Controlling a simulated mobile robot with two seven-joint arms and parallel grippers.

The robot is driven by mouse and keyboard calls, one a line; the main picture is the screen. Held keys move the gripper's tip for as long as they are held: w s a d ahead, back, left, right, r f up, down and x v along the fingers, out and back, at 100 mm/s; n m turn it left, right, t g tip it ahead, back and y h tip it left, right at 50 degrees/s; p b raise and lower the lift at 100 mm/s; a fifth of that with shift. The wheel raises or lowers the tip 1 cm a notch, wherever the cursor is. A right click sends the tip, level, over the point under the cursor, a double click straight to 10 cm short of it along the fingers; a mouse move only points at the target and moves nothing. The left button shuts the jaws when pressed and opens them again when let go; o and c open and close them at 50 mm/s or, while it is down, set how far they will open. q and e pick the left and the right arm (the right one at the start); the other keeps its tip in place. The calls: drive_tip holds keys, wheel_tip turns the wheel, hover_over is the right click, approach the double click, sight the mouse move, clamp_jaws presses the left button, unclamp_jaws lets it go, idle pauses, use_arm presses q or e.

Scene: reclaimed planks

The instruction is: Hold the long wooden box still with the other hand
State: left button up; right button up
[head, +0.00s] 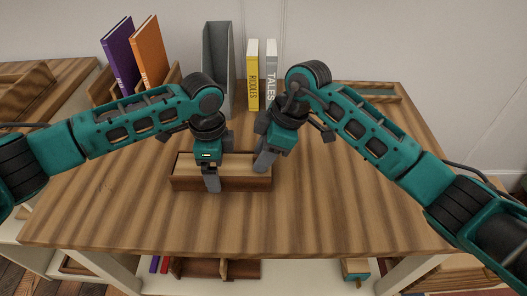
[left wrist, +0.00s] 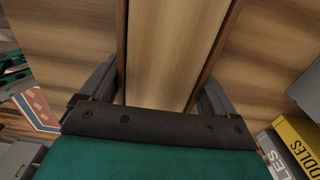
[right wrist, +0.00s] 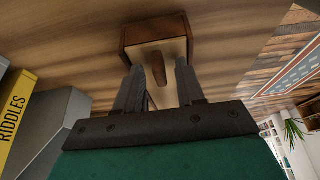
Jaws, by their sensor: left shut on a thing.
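The long wooden box (head: 183,184) lies across the table, with dark brown walls and a pale lid (head: 238,169). My left gripper (head: 212,184) straddles its left half; in the left wrist view its fingers press on the two long walls of the box (left wrist: 122,50). My right gripper (head: 262,163) is at the box's right end, its fingers apart. In the right wrist view, the fingertips (right wrist: 157,78) point at the box end (right wrist: 140,32), and a dark oval grip or groove (right wrist: 158,68) on the pale lid shows between them. Whether they touch it I cannot tell.
A grey bookend (head: 217,55), a yellow book (head: 253,75) and a grey book (head: 271,75) stand behind the box. Purple (head: 120,52) and orange (head: 150,48) books stand at back left. The table (head: 330,215) is clear in front and to the right.

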clamp_jaws()
idle(0.5)
drive_tip(key=d, duration=1.1)
drive_tip(key=shift+d, duration=0.15)
unclamp_jaws()
drive_tip(key=shift+r, duration=0.1)
